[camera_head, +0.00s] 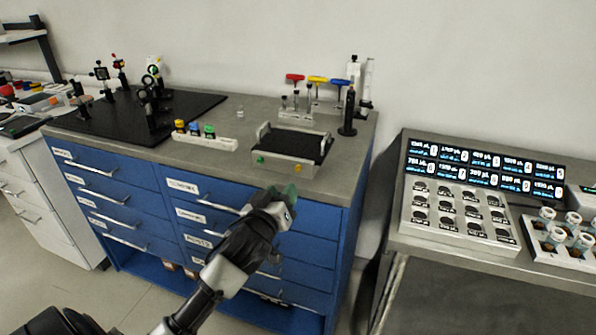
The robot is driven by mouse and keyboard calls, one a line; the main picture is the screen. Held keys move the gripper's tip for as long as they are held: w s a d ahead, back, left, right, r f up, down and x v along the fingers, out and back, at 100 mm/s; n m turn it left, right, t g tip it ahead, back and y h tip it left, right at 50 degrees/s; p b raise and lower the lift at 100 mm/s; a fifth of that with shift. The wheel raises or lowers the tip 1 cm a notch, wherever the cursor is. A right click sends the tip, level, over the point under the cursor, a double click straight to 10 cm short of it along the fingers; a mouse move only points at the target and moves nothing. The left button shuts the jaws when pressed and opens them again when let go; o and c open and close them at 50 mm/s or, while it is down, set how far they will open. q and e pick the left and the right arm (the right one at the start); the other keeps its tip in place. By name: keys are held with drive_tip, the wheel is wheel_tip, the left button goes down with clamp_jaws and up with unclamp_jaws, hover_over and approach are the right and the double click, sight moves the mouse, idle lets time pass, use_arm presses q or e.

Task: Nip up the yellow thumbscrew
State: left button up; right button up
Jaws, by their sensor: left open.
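A small yellow thumbscrew (297,168) sits on the front face of a low grey box (311,160) with a dark top, near the front edge of the blue bench. A green knob (260,160) is on the same face, to its left. My left gripper (287,194) is in front of the bench, lower in the picture than the thumbscrew and apart from it. It is open, with greenish fingertips, and I see nothing held in it. My right gripper is out of view.
A white rack (215,142) with yellow, blue and green-topped pieces stands left of the box. Behind are hex keys in a stand (317,103) and a dark post (348,112). A black breadboard (115,125) carries optics. A second bench (440,244) stands right, across a gap.

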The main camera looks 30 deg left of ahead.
sight(297, 169)
use_arm(q)
drive_tip(key=p+x, duration=0.1)
drive_tip(key=x, duration=0.8)
drive_tip(key=shift+w, duration=0.25)
drive_tip(key=shift+f, duration=0.1)
clamp_jaws()
